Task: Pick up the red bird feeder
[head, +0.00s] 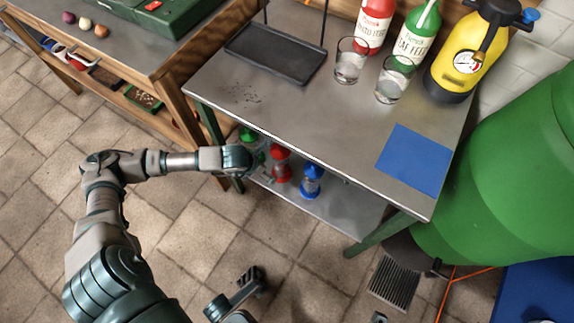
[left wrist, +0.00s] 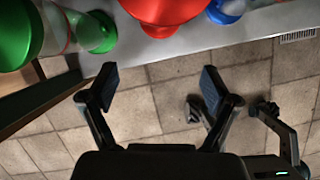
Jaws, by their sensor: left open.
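The red bird feeder (head: 280,163) stands on the lower shelf of the metal table, between a green feeder (head: 249,140) and a blue feeder (head: 311,182). In the left wrist view the red feeder (left wrist: 165,12) is at the top, cut off by the frame edge. My left gripper (left wrist: 158,88) is open and empty, its two fingers spread below the red feeder in that view, with a gap between. In the head view my left wrist is beside the green feeder, partly covering it. My right gripper (head: 252,279) is low over the floor; its jaws are unclear.
The metal tabletop (head: 300,110) overhangs the lower shelf (head: 345,210). On it are a black tray (head: 275,52), two glasses, bottles, a yellow sprayer (head: 470,50) and a blue mat (head: 414,160). A green barrel (head: 510,170) stands at right. The tiled floor in front is mostly clear.

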